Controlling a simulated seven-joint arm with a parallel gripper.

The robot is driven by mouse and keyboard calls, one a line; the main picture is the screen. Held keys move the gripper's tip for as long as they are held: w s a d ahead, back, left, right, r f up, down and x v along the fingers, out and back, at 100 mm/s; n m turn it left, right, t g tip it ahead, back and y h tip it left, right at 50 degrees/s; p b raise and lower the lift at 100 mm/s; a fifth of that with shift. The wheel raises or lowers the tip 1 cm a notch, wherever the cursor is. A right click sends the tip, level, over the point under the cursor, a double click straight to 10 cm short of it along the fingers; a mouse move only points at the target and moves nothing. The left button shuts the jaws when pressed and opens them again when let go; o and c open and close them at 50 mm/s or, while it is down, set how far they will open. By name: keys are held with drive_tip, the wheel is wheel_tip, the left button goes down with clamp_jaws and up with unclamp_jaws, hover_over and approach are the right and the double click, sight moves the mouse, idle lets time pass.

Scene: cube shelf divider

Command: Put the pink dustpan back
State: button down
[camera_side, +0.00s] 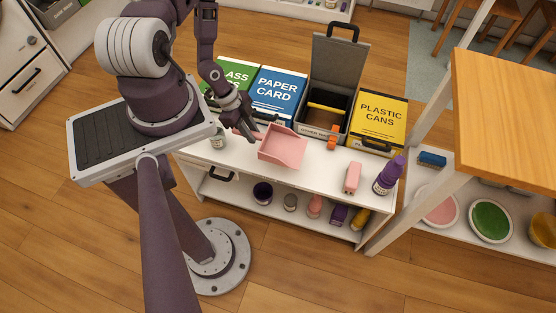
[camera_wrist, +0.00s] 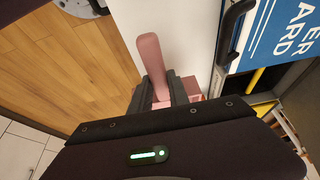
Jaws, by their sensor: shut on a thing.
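The pink dustpan (camera_side: 283,148) is above or on the white bench top, in front of the blue paper and card bin. Its pan faces right and its handle points left towards my gripper. My gripper (camera_side: 253,127) is shut on the dustpan. In the wrist view the pink handle (camera_wrist: 152,58) passes between the two dark fingers (camera_wrist: 164,94) and sticks out beyond them, while the pan is mostly hidden behind my gripper. I cannot tell whether the pan touches the bench top.
Behind stand a green glass bin (camera_side: 237,75), a blue bin (camera_side: 278,88), an open grey bin (camera_side: 333,80) and a yellow bin (camera_side: 378,120). A pink carton (camera_side: 352,177) and purple bottle (camera_side: 389,176) stand right on the white bench (camera_side: 322,172). Small containers fill its lower shelf.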

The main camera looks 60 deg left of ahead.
wheel_tip(320, 180, down, 9)
idle(0.3)
drive_tip(key=c, duration=1.3)
unclamp_jaws()
drive_tip(key=shift+f, duration=0.1)
drive_tip(key=shift+o, duration=0.2)
